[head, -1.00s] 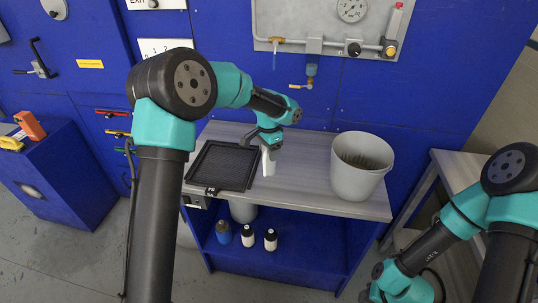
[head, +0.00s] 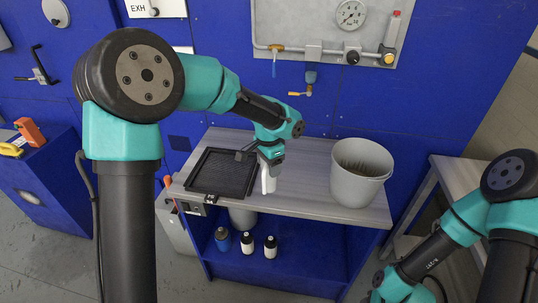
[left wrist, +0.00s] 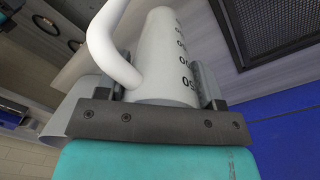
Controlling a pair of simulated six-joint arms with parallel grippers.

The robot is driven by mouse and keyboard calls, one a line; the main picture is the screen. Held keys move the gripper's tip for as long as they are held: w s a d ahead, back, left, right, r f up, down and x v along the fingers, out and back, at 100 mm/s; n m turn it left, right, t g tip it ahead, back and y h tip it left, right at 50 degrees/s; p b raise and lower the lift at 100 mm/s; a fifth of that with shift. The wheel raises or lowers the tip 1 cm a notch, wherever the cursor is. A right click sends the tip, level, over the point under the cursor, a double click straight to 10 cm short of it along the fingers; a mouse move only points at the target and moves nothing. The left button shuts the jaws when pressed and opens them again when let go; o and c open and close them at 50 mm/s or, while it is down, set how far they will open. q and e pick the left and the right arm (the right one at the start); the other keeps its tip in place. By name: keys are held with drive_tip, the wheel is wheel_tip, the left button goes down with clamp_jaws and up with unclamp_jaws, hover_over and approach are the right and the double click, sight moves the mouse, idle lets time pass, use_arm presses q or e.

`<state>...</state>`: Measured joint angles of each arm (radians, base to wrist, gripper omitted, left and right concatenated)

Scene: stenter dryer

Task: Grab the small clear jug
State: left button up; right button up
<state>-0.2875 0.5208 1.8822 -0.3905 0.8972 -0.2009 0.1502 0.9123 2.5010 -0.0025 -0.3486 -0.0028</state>
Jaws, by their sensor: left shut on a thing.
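The small clear jug (head: 269,182) looks pale and whitish, with a curved handle and printed graduation marks in the left wrist view (left wrist: 168,62). My left gripper (head: 271,160) is shut on it, with a finger on either side of its body in the left wrist view (left wrist: 155,88). In the head view the jug hangs below the gripper, over the front part of the worktop (head: 310,185), just right of the black tray (head: 222,173). I cannot tell whether its base touches the worktop. My right arm shows at the lower right, but its gripper does not.
A grey bucket (head: 358,180) stands on the right of the worktop. Several bottles (head: 247,242) stand on the shelf below. The worktop between jug and bucket is clear.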

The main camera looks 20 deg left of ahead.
sight(270, 180)
use_arm(q)
drive_tip(key=s, duration=0.2)
drive_tip(key=s+d, duration=0.1)
drive_tip(key=s, duration=0.1)
drive_tip(key=s+d, duration=0.1)
drive_tip(key=s, duration=0.2)
drive_tip(key=shift+r, duration=0.35)
